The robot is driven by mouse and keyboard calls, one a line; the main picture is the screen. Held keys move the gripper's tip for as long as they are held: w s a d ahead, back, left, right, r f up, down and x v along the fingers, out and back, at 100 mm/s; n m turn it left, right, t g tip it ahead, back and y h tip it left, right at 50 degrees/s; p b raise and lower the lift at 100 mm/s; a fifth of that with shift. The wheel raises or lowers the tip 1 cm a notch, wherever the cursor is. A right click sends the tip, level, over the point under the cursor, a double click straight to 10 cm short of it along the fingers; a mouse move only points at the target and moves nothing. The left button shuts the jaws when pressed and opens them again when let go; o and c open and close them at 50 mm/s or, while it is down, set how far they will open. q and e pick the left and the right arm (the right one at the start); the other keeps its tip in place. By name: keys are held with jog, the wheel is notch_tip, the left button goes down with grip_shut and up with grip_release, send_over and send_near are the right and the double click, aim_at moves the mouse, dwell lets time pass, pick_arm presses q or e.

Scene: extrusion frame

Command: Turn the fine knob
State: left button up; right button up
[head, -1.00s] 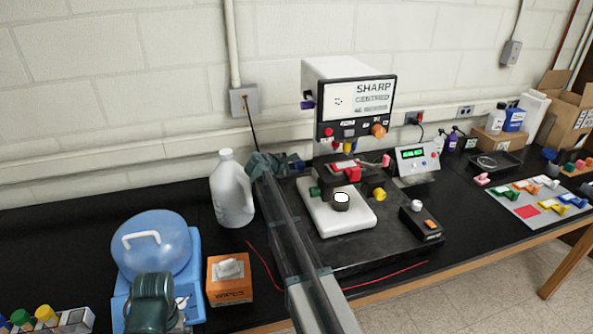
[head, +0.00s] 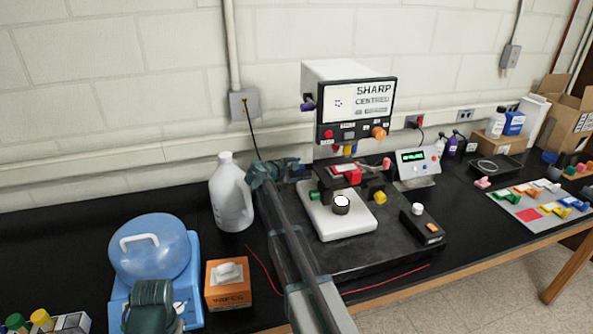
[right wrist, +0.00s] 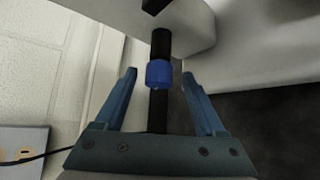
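In the right wrist view a blue ribbed knob (right wrist: 159,73) sits on a black shaft that comes out of a white housing (right wrist: 190,22). It lies between the two spread fingers of my right gripper (right wrist: 158,85), with a gap visible on each side. In the head view my right gripper (head: 292,168) is at the left side of the microscope-like instrument (head: 348,75), above its base. The blue knob between the fingers cannot be made out there. A purple knob (head: 308,103) shows on the left of the instrument's upper box.
A white jug (head: 231,195) stands just left of my right arm. An orange wipes box (head: 228,286) and a blue-lidded container (head: 150,250) are nearer left. A control box (head: 419,163) and colored-block board (head: 527,212) are to the right.

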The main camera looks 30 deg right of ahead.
jog(key=p+v, duration=0.5)
jog(key=v, duration=0.8)
jog(key=shift+a+r+p, duration=0.2)
jog(key=shift+a+p, duration=0.15)
jog(key=shift+a, duration=0.05)
jog(key=shift+s, duration=0.1)
dwell(0.9)
